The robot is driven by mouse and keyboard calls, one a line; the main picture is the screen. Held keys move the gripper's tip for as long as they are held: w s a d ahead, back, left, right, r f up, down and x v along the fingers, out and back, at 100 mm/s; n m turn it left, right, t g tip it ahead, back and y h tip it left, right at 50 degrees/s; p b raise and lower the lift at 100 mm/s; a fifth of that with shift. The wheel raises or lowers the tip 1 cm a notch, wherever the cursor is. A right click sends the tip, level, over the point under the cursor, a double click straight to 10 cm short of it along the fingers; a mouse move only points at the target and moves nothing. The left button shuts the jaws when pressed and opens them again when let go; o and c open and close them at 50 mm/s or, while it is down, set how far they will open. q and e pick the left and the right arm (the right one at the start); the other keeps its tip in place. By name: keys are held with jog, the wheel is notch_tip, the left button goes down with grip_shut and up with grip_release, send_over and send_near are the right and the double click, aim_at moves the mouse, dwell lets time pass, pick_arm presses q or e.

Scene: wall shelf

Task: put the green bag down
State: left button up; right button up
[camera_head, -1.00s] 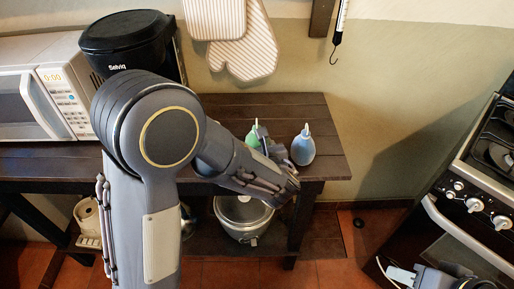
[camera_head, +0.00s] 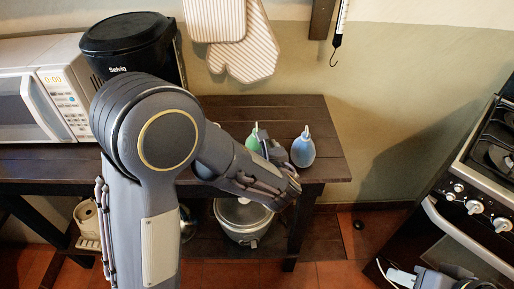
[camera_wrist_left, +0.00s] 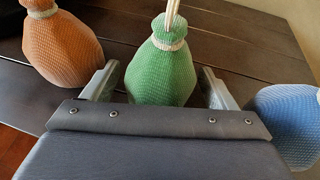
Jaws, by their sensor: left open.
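The green bag (camera_head: 253,142) stands upright on the dark wooden table (camera_head: 315,112), partly hidden by my left gripper in the head view. It has a pale tie at its neck. In the left wrist view the green bag (camera_wrist_left: 160,72) stands between the two fingers of my left gripper (camera_wrist_left: 158,86). The fingers are apart, with a visible gap at the right finger; the left one is close to the bag. The bag's lower front is hidden by the gripper body. Part of my right arm (camera_head: 440,278) shows at the bottom right; its fingers are not clear.
A blue bag (camera_head: 303,150) stands just right of my left gripper. An orange bag (camera_wrist_left: 62,48) stands to the left in the wrist view. A microwave (camera_head: 45,92) and black appliance (camera_head: 125,45) occupy the table's left. A pot (camera_head: 242,218) sits below; a stove (camera_head: 470,195) is right.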

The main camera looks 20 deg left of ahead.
pick_arm(q)
jog(key=v, duration=1.2)
jog(key=s+a+f+n+g+h, duration=0.1)
jog(key=s+a+f+n+g, duration=0.1)
jog(key=s+a+n+g, duration=0.35)
jog(key=s+a+f+n+g, duration=0.2)
jog(key=s+a+n+g, duration=0.1)
jog(key=a+n, duration=0.45)
jog(key=s+d+r+n+t+h, duration=0.1)
jog(key=s+n+h, duration=0.3)
jog(key=n, duration=0.5)
jog(key=s+r+n+t+h, duration=0.1)
jog(key=s+n+h, duration=0.4)
jog(key=n, duration=0.5)
jog(key=shift+d+r, duration=0.4)
jog(key=shift+r, duration=0.4)
jog(key=shift+s, duration=0.1)
notch_tip(320, 180, up, 6)
jog(key=p, duration=0.7)
jog(key=shift+r, duration=0.2)
